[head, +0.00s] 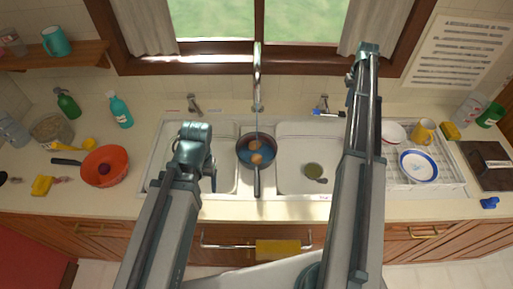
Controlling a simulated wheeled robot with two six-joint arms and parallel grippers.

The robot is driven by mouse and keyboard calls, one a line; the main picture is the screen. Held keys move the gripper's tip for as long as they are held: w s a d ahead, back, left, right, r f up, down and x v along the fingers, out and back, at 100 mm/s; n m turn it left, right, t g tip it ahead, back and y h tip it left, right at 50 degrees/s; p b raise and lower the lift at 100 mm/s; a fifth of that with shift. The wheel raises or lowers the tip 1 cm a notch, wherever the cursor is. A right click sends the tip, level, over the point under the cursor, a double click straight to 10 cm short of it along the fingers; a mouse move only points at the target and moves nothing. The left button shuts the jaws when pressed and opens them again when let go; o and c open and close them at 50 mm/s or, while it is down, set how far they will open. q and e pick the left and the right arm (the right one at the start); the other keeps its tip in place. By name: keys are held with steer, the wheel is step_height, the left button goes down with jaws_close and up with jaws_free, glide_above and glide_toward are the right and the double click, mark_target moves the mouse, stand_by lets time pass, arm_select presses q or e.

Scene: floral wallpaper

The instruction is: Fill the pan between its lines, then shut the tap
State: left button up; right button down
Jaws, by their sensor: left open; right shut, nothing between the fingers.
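The dark pan (271,142) stands in the middle of the sink, its handle toward me. Blue-tinted water and two brown roundish pieces show in it. Its lines are too small to make out. A thin stream of water runs into it from the tap spout (257,72). A tap handle with a blue mark (323,106) is right of the spout; another handle (193,103), near a red label, is left. My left gripper (211,180) is open over the left basin, apart from the pan. My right gripper (350,97) is shut and empty, right of the blue-marked handle, partly hidden by my arm.
A drying rack (440,180) with a plate, bowl and mug is at right. A yellow cloth (278,249) hangs in front.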

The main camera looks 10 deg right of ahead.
mark_target(344, 114)
steer(key=shift+f, duration=0.1)
steer(key=shift+f+b, duration=2.1)
steer(key=shift+b, duration=0.15)
steer(key=shift+r, duration=0.1)
stand_by(5.5)
